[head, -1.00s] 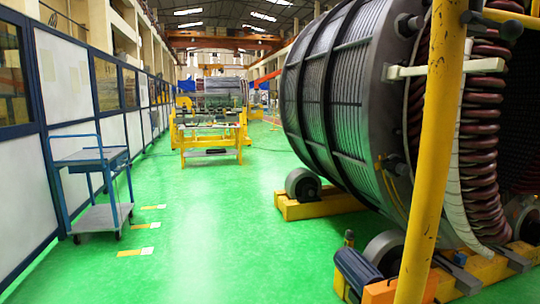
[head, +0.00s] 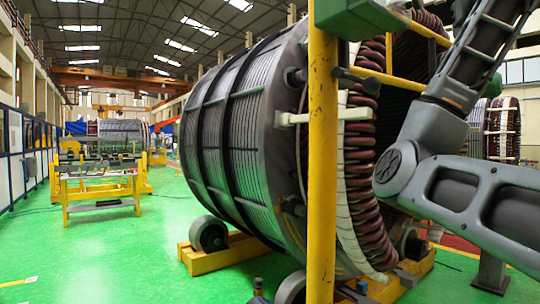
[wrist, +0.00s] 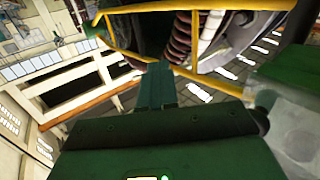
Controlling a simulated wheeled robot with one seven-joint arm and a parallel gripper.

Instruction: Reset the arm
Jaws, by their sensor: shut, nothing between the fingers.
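My arm (head: 440,180) rises on the right side of the head view, bent at a grey elbow joint, and its upper link runs out of the top edge. In the wrist view my gripper (wrist: 157,68) is shut, its dark green fingers together with nothing between them. The large stator (head: 240,130), a ribbed grey cylinder with reddish-brown end coils (head: 362,170), lies on its side left of my arm. The coils also show in the wrist view (wrist: 180,45), beyond the fingers.
A yellow post (head: 322,160) stands before the stator, with yellow rails near the arm. Yellow rails also cross the wrist view (wrist: 205,82). A yellow workbench (head: 100,190) stands at left. Green floor (head: 130,255) is clear at front left. Another coil assembly (head: 500,130) stands behind my arm.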

